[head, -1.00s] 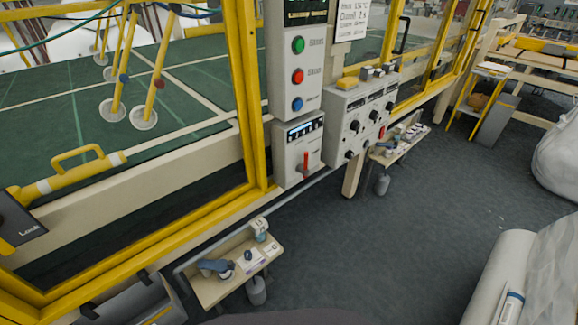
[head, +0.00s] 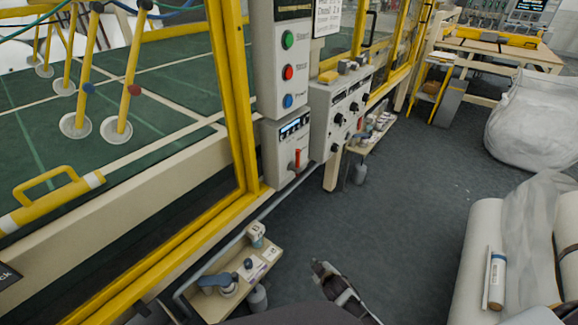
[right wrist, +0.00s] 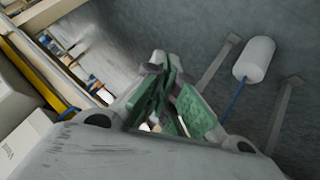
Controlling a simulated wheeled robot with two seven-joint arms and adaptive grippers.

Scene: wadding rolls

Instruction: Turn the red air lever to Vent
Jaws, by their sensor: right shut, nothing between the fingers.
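The red lever (head: 297,158) stands roughly upright on the front of a small grey panel box (head: 276,165) on the yellow frame, below a button column. Any marking beside the lever is too small to read. My right gripper (head: 324,270) is low in the head view, over the dark floor, below the lever and apart from it. In the right wrist view its green-padded fingers (right wrist: 170,108) are shut and empty. The lever cannot be made out in the right wrist view. My left gripper is out of view.
A knob box (head: 340,115) sits right of the lever box. A small shelf (head: 215,308) with bottles juts out at lower left. A white cylinder (right wrist: 253,58) shows in the right wrist view. The floor between is clear.

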